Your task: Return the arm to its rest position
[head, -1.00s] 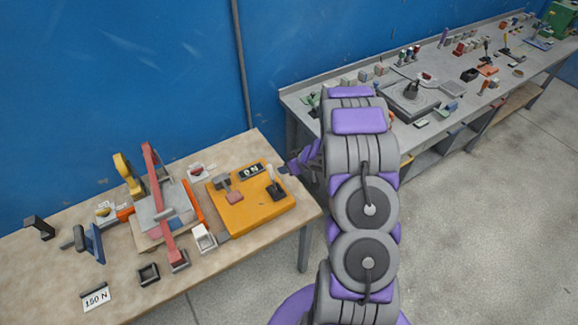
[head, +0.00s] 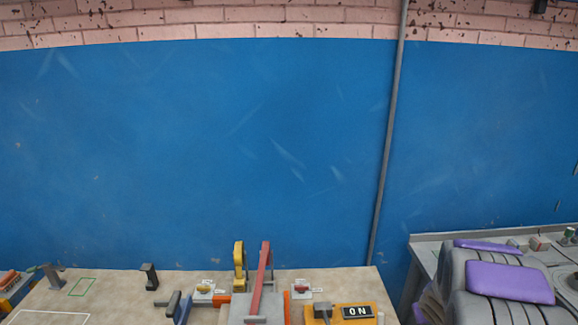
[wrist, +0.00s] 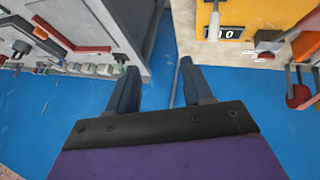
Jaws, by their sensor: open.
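My gripper (wrist: 158,66) shows in the wrist view with its two dark fingers apart and nothing between them. The blue wall and a thin grey pipe show in the gap beyond. My arm (head: 500,283), grey with purple pads, stands folded at the lower right of the head view. My gripper cannot be made out in the head view. In the wrist view, the near bench's orange-yellow box (wrist: 204,16) lies to the right of the fingers and the grey bench (wrist: 110,25) to the left. The fingers appear clear of both.
The beige bench (head: 115,300) runs along the bottom of the head view. It carries a red lever (head: 260,280), a yellow clamp (head: 239,262) and the orange-yellow box (head: 338,303). The grey bench (head: 425,250) is partly behind my arm. The blue wall (head: 200,150) stands behind both.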

